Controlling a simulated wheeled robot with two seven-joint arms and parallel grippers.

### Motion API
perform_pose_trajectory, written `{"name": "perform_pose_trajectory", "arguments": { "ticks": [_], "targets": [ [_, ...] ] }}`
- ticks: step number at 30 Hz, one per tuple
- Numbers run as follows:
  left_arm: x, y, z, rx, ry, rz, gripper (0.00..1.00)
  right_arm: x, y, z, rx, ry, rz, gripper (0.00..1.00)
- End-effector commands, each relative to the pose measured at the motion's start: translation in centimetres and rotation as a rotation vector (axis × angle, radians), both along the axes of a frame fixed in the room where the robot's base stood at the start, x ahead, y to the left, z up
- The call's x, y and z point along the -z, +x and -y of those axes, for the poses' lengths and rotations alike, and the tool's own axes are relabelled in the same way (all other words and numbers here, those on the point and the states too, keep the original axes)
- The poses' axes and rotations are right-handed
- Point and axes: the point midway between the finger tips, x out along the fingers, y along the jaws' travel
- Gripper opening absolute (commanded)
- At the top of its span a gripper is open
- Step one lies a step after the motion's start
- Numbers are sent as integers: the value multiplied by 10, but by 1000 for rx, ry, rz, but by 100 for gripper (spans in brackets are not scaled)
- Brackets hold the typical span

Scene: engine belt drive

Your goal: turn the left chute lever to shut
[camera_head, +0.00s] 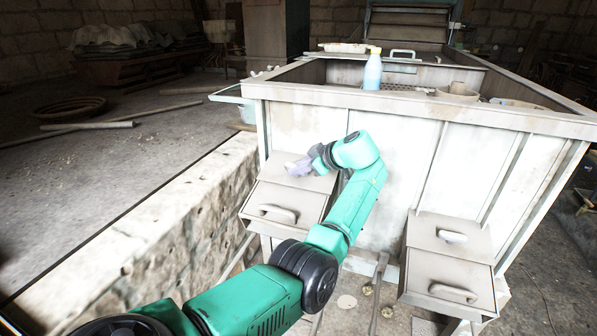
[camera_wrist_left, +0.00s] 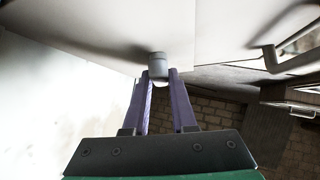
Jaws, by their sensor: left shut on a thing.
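The left chute (camera_head: 285,203) is a grey metal box on the front of the large metal bin, with a bar handle (camera_head: 278,213) on its sloping face. My left gripper (camera_head: 299,167) is at the upper part of this chute. In the left wrist view, its two purple fingers (camera_wrist_left: 160,76) are shut on a short grey rounded piece, the left chute lever (camera_wrist_left: 158,66), which stands out from a pale flat surface. In the head view the gripper hides most of the lever, so its turn angle cannot be told. My right gripper is not in view.
A matching right chute (camera_head: 449,268) has its own lever (camera_head: 452,236) in plain view. A blue bottle (camera_head: 373,70) stands at the bin's top (camera_head: 420,117). A rough stone ledge (camera_head: 150,235) runs along the left. A bent metal handle (camera_wrist_left: 290,50) shows in the left wrist view.

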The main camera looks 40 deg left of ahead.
Motion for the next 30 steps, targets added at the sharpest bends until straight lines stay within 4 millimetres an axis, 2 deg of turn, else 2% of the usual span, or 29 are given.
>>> {"name": "perform_pose_trajectory", "arguments": {
  "ticks": [15, 30],
  "targets": [
    [-2, 2, -1, -166, -45, 16, 0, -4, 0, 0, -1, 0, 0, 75],
    [0, 3, -1, -200, -56, 21, 0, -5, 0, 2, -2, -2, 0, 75]
  ]
}}
